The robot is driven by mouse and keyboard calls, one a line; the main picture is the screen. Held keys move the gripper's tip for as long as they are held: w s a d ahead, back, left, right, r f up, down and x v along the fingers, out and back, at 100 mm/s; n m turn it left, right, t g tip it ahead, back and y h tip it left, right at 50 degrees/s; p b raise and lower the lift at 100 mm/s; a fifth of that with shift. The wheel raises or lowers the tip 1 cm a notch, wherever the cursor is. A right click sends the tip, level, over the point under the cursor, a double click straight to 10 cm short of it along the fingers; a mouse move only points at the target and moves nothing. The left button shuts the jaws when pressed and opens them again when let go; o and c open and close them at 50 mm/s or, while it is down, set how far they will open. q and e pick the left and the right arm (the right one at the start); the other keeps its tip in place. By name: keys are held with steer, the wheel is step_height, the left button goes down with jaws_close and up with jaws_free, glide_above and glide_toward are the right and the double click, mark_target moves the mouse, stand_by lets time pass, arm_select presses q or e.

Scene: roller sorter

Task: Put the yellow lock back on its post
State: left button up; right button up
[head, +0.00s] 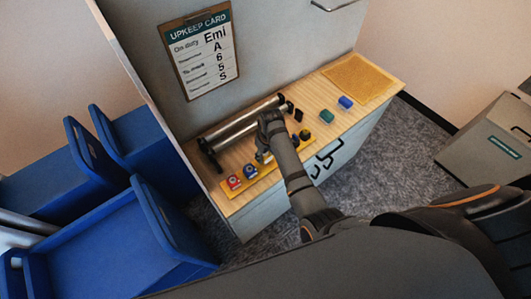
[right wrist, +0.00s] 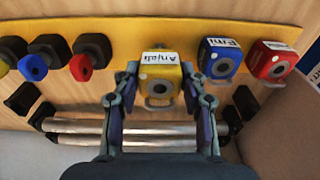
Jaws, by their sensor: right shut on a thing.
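The yellow lock (right wrist: 160,74) has a white name label reading "Anjali" and a grey round face with a shackle. In the right wrist view it sits between the fingers of my right gripper (right wrist: 160,84), which are shut on its sides. In the head view my right gripper (head: 263,153) is over the yellow board (head: 262,172) on the bench, and its fingers mostly hide the lock. The lock is close to the board; I cannot tell whether it is on a post. My left gripper is not in view.
A blue lock (right wrist: 221,58) and a red lock (right wrist: 270,62) stand beside it on the board. On its other side are black knobs with coloured tips (right wrist: 92,48). Metal rollers (head: 240,122) lie behind. Green (head: 325,130) and blue (head: 345,102) pieces lie on the bench.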

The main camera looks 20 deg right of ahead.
steer(key=shift+f, duration=0.2)
steer(key=shift+s+f+b, duration=0.15)
steer(key=shift+f+b, duration=0.25)
steer(key=shift+f, duration=0.95)
steer(key=shift+f, duration=0.25)
stand_by(0.5)
steer(key=o, duration=1.3)
steer(key=shift+r, duration=0.1)
steer(key=r, duration=0.5)
steer(key=s+r, duration=0.1)
steer(key=r, duration=0.1)
steer(key=shift+d+r, duration=0.15)
steer(key=shift+d, duration=0.05)
steer(key=shift+w, duration=0.1)
